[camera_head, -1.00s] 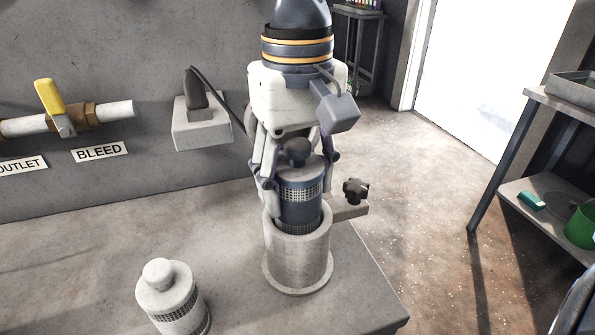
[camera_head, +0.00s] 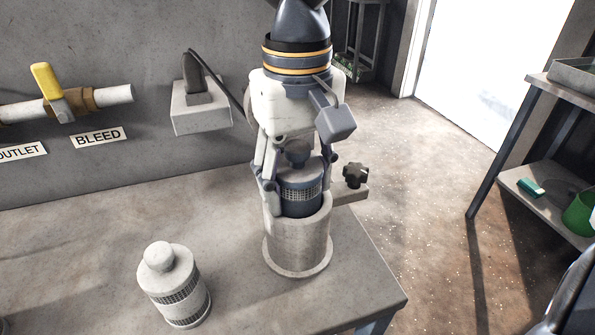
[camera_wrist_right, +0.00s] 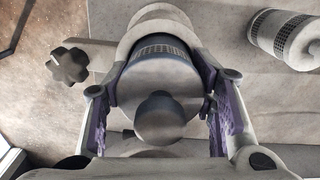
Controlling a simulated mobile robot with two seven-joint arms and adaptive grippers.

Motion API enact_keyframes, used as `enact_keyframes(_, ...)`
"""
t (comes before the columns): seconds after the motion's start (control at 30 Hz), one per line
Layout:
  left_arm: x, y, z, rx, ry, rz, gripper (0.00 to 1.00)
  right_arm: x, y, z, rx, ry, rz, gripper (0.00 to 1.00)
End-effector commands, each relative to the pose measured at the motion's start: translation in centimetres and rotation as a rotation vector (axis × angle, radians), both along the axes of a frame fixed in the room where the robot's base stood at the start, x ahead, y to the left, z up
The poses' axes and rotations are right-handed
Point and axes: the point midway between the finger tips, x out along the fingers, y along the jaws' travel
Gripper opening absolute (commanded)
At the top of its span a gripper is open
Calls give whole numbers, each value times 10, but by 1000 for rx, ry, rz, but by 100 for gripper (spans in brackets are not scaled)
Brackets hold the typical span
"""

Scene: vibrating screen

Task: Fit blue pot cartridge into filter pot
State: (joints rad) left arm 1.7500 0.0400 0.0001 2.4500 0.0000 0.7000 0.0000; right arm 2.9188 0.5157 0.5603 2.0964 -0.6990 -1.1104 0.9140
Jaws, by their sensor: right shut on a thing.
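The blue pot cartridge (camera_head: 300,193) is dark blue-grey with a mesh band and a round knob on top. It stands upright in the mouth of the pale filter pot (camera_head: 298,245), its lower part hidden inside the pot wall. My right gripper (camera_head: 296,190) is above the pot with its fingers on both sides of the cartridge, shut on it. In the right wrist view the cartridge (camera_wrist_right: 160,82) sits between the purple-padded fingers, with the pot rim (camera_wrist_right: 158,22) around its far end. My left gripper is not in view.
A white cartridge (camera_head: 175,285) stands on the bench (camera_head: 225,215) left of the pot. A black star knob (camera_head: 355,175) sits on a bracket right of the pot. A yellow-handled valve (camera_head: 50,90) and a grey switch box (camera_head: 203,107) are on the wall. The bench's right edge is close.

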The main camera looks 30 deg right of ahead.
Motion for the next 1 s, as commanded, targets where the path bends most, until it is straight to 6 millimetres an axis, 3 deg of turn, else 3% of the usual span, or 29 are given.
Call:
enact_keyframes(0.17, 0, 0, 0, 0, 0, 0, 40, 0, 0, -5, 0, 0, -1, 18)
enact_keyframes(0.2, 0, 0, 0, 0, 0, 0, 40, 0, 0, -5, 1, 0, -1, 53)
enact_keyframes(0.3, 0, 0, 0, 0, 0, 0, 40, 0, 0, -5, 1, 0, -1, 74)
enact_keyframes(0.67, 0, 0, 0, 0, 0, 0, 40, 1, 0, 1, 0, -3, -1, 74)
enact_keyframes(1.0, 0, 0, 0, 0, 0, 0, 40, 1, 1, 85, 4, -4, -1, 74)
